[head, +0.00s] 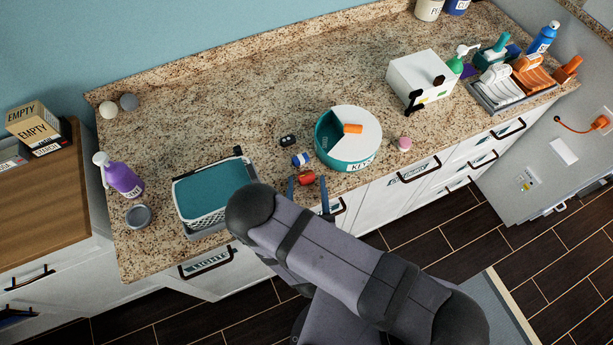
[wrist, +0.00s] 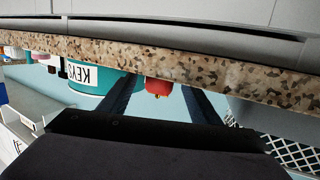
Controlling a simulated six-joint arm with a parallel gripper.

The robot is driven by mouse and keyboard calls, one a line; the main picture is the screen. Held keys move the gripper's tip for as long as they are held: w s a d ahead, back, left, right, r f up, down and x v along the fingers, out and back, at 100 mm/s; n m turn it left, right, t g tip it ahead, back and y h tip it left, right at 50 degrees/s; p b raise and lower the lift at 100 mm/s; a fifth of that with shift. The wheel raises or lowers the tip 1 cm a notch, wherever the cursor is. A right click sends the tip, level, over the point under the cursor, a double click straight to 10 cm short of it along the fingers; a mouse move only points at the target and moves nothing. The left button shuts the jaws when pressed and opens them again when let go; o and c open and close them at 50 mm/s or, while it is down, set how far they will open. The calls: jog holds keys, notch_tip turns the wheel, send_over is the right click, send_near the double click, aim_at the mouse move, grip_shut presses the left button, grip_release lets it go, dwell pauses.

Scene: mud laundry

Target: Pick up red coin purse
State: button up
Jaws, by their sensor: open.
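The red coin purse (head: 306,178) is on the granite counter near its front edge, left of the round KEYS container. My gripper (head: 307,183) is open, with one blue finger on each side of the purse. In the wrist view, which appears upside down, the purse (wrist: 158,85) shows between the two fingers (wrist: 157,92). Its lower part is hidden by the counter edge there. I see gaps between the purse and both fingers, and cannot tell whether either touches it.
The teal KEYS container (head: 329,154) stands just right of the purse, and a blue-and-white item (head: 301,159) lies behind it. A dark fob (head: 288,140) lies farther back. A white basket (head: 205,216) with a teal lining stands to the left. The counter's back middle is clear.

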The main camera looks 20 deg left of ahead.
jog(key=shift+c, duration=0.3)
jog(key=c, duration=1.1)
jog(key=shift+r, duration=0.1)
notch_tip(320, 180, up, 10)
jog(key=p, duration=0.5)
jog(key=shift+p, duration=0.3)
